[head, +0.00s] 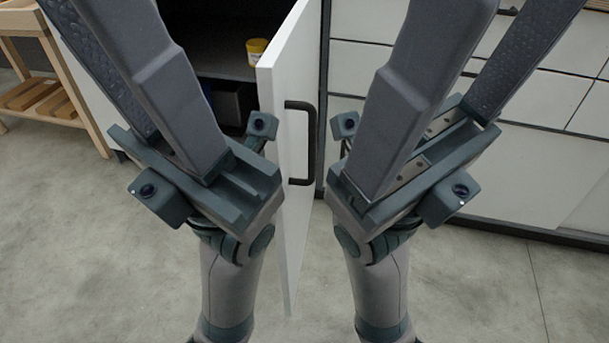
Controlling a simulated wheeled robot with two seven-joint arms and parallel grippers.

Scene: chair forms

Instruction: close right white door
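The white door (290,215) stands open, swung out toward me and seen nearly edge-on in the middle of the head view. Its black bar handle (309,150) is on the face turned to the right. My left gripper (84,6) is in front of the open cabinet, left of the door. My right gripper (505,6) is right of the door, in front of white drawers. Both grippers are open and empty, with fingers spread and tips at or past the top edge. Neither appears to hold the door or handle. The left gripper hides part of the cabinet opening.
The dark cabinet inside (215,55) holds a yellow and white tub (257,50) on a shelf and a dark box below. White drawers (530,105) fill the right. A wooden slatted rack (40,95) stands at the left. The grey floor (75,240) is clear.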

